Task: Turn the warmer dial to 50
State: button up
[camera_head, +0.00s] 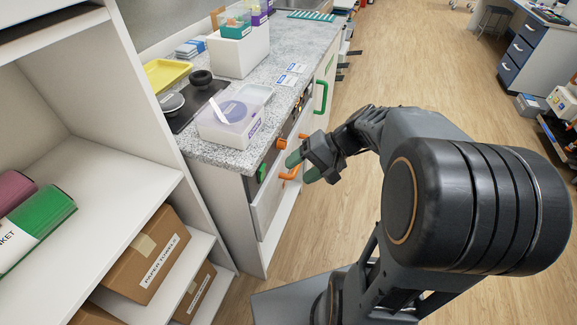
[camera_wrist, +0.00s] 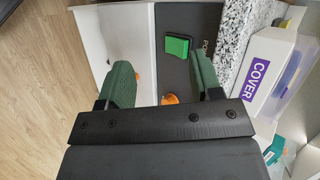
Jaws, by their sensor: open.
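The warmer's dark front panel (camera_wrist: 192,20) shows in the wrist view with a green block (camera_wrist: 177,46) and partial lettering that starts "PO". The green block also shows in the head view (camera_head: 262,172) on the cabinet front. Small orange parts stand on that front (camera_head: 281,144), (camera_head: 289,175); I cannot tell which is the dial, and no scale number is readable. My gripper (camera_head: 302,167) is open before the front, its green fingers apart. In the wrist view my gripper (camera_wrist: 162,65) has an orange part (camera_wrist: 170,99) low between its fingers, seemingly not held.
The speckled counter (camera_head: 215,155) carries a clear lidded box (camera_head: 235,112) near its front edge, labelled COVER in the wrist view (camera_wrist: 259,75). A yellow tray (camera_head: 166,73) lies behind. A white shelf (camera_head: 90,190) stands left. Open wooden floor (camera_head: 410,60) lies right.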

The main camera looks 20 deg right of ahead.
jog(key=w+d+f+m+t+y+b, duration=0.2)
jog(key=w+d+f+t+y+b, duration=0.1)
jog(key=w+d+f+b, duration=0.25)
jog(key=m+t+y+b, duration=0.1)
jog(key=t+y+b, duration=0.1)
jog(key=t+b, duration=0.3)
send_near(282, 144)
jog(key=f+x, duration=0.1)
jog(key=x, duration=0.7)
jog(key=shift+w+t+b, duration=0.4)
jog(key=shift+w, duration=0.15)
jog(key=shift+f, duration=0.1)
jog(key=c, duration=0.9)
